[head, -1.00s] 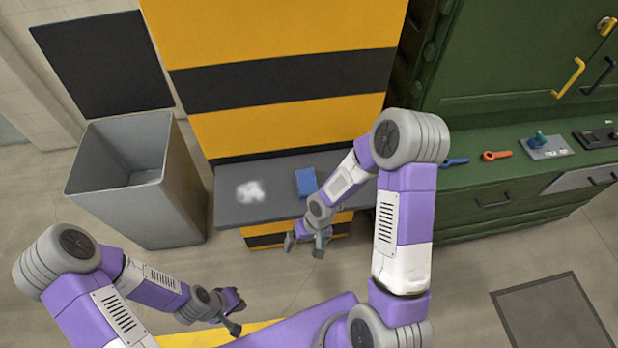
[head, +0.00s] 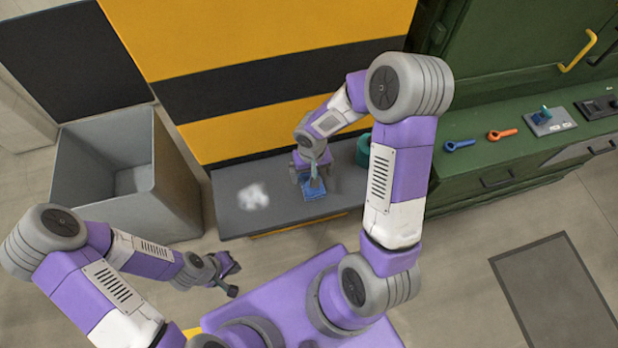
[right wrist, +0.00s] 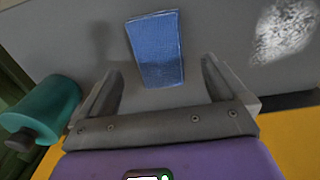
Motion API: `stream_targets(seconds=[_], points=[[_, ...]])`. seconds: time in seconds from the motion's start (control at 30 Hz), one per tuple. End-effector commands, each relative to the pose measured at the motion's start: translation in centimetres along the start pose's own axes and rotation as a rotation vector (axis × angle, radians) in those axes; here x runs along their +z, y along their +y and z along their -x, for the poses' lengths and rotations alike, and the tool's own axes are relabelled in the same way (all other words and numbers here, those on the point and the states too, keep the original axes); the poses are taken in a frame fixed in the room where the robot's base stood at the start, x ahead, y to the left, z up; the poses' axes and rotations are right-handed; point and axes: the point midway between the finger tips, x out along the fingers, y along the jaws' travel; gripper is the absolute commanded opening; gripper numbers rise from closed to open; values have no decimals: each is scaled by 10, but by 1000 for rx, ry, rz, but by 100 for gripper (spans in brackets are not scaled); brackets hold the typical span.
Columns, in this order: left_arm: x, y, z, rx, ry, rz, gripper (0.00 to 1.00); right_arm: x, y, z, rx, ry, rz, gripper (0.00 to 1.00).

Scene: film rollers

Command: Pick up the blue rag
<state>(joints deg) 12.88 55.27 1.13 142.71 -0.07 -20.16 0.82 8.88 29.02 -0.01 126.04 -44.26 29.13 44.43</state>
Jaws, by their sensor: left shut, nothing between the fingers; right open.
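The blue rag (head: 314,188) lies flat on the dark grey shelf (head: 235,220) at the foot of the yellow and black panel. In the right wrist view the rag (right wrist: 156,48) lies ahead of and between the two fingers. My right gripper (head: 312,181) is open above the rag and hides part of it in the head view. In the right wrist view its fingers (right wrist: 160,85) are apart with nothing held between them. My left gripper (head: 232,278) is shut and empty at the lower left, in front of the shelf and away from the rag.
A white fluffy patch (head: 253,196) lies left of the rag. A teal cylinder (head: 364,150) stands right of it, also seen in the right wrist view (right wrist: 48,105). A grey open bin (head: 172,205) stands at left. A green cabinet (head: 500,190) with tools is at right.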

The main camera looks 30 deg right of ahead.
Motion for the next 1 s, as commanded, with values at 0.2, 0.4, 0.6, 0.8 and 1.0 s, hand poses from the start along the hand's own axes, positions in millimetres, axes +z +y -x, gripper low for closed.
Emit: stream_targets(seconds=[0.2,0.4,0.6,0.8,1.0], points=[[0,-1,-3,0,0,0,0,2,0,-33,0,-5,0,99],[0,-2,-6,0,0,0,0,1,0,-52,-1,0,0,99],[0,-2,-6,0,0,0,0,1,0,-52,-1,1,-1,99],[0,-2,-6,0,0,0,0,1,0,-51,-1,1,0,71],[0,-2,-6,0,0,0,0,0,0,-51,-1,1,0,44]])
